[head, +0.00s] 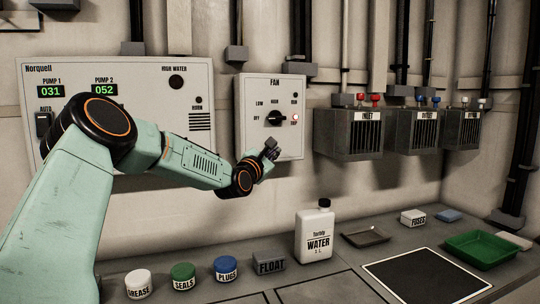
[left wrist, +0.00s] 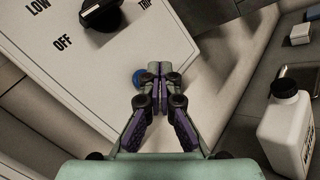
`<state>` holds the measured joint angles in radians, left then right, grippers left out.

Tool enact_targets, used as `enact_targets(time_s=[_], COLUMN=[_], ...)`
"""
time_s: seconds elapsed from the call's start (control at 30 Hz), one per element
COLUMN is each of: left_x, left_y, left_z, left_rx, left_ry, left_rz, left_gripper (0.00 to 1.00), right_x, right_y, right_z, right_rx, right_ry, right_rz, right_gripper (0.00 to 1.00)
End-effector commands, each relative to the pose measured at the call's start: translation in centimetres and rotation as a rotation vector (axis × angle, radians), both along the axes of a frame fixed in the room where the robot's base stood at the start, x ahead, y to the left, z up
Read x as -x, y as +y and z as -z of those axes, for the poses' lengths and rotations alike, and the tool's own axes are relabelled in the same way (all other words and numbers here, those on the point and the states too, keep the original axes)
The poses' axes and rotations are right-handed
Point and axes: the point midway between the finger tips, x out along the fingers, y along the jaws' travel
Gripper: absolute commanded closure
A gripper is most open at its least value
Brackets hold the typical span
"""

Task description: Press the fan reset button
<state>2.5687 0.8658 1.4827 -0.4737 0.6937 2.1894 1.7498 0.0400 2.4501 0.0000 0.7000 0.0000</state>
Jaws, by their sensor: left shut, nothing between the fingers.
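The fan panel (head: 252,92) is a pale box on the wall with a black rotary knob (head: 276,118) and small lamps; the one by TRIP glows red (head: 294,117). In the left wrist view a blue round button (left wrist: 138,77) shows on the panel's lower part, partly hidden by my fingers. I cannot read a label on it. My left gripper (head: 270,147) is shut and empty in front of the panel's lower part. Its fingertips (left wrist: 158,72) are beside or over the button; whether they touch it I cannot tell. In the head view my gripper hides that spot.
A white water bottle (head: 315,234) stands on the bench below right of the gripper. Jars and a float box (head: 269,262) line the bench. The Norquell pump panel (head: 150,75) is left, and grey terminal boxes (head: 348,133) are right. A green tray (head: 481,249) lies far right.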

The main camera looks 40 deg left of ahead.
Motion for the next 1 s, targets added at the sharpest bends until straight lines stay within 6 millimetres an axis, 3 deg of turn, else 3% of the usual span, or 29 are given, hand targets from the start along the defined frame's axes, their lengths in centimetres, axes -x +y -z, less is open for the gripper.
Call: enact_targets(time_s=[0.2,1.0], left_x=[-0.44,-0.46], left_y=[0.89,0.96], left_z=[0.05,-0.08], left_rx=[-0.001,0.000], left_ry=[0.001,0.000], left_rz=[-0.001,-0.001], left_gripper=[1.00,1.00], right_x=[-0.01,-0.02], right_y=[0.00,0.01], right_z=[0.88,0.82], right_rx=[0.000,0.000], right_ry=[0.000,0.000], right_rz=[0.000,0.000], right_gripper=[0.60,0.60])
